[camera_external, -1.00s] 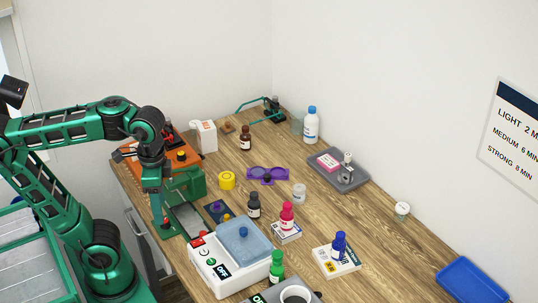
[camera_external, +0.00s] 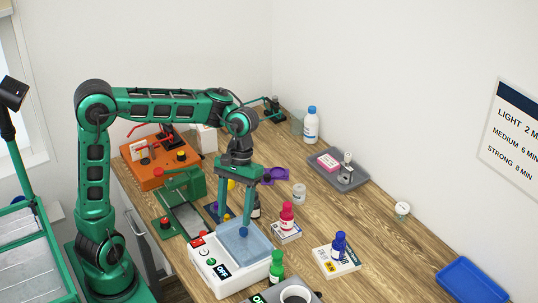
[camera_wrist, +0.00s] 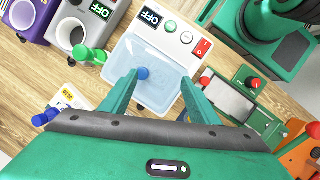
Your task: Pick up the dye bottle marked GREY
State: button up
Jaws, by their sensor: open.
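A dark grey bottle (camera_external: 257,210) stands on the bench behind the white heating bath. It is mostly hidden by my gripper, and no marking on it is readable; I take it for the GREY one by colour. My gripper (camera_external: 235,217) is open and empty, pointing down over the bath, in front of and left of that bottle. In the wrist view my gripper's fingers (camera_wrist: 160,80) stand apart over the bath's clear lid, around its blue knob in the picture. I cannot make out the grey bottle in the wrist view.
The bath (camera_external: 222,268) has a blue-knobbed lid (camera_external: 243,250). Red (camera_external: 287,218), green (camera_external: 277,268) and blue (camera_external: 339,246) bottles stand nearby, red and blue on boxes. A green press (camera_external: 182,187) is left. Bare wood lies right, before a blue tray (camera_external: 470,283).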

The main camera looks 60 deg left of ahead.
jog(key=w+a+n+h, duration=0.1)
jog(key=w, duration=0.1)
jog(key=w+n+h, duration=0.1)
jog(key=w, duration=0.1)
jog(key=w+a+n+h, duration=0.1)
jog(key=w+n, duration=0.1)
jog(key=shift+w+a+f, duration=0.1)
jog(key=shift+a+f, duration=0.05)
jog(key=shift+a, duration=0.2)
jog(key=w+a+r+n+t+h, duration=0.1)
jog(key=w+a+r+n+h, duration=0.3)
jog(key=a, duration=0.4)
jog(key=w+a+r+n+t+h, duration=0.25)
jog(key=a+r+n+h, duration=0.2)
jog(key=a, duration=0.25)
send_near(258, 210)
jog(key=shift+w+d+r+g+y, duration=0.25)
jog(key=shift+d+r+g, duration=0.1)
jog(key=shift+d+r, duration=0.15)
jog(key=x, duration=0.5)
jog(key=shift+a+f, duration=0.15)
jog(key=shift+f, duration=0.25)
jog(key=shift+x, duration=3)
jog(key=shift+a, duration=0.1)
jog(key=c, duration=1.2)
